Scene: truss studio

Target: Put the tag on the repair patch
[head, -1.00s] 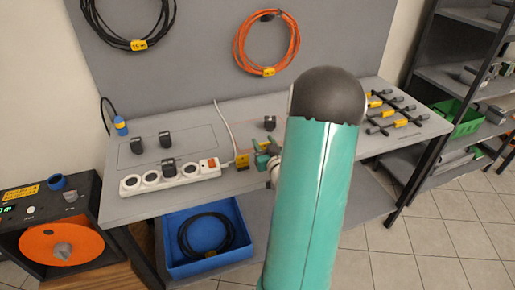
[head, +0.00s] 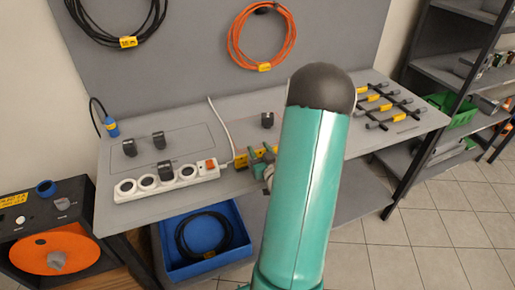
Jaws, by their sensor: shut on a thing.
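My gripper (head: 262,157), with small green fingers, is low over the middle of the workbench, just right of the white power strip. It is shut on a small yellow piece (head: 262,150), which I take for the tag; the fingers and my arm cover much of it. Just left of the fingers is another yellow patch (head: 240,161) at the lower end of a white cable (head: 222,128); I take it for the repair patch. The held piece and this patch are very close in the picture. I cannot tell whether they touch.
Black-and-yellow clamps (head: 385,105) lie at the right. A blue bin (head: 232,257) with a coiled cable is below the bench.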

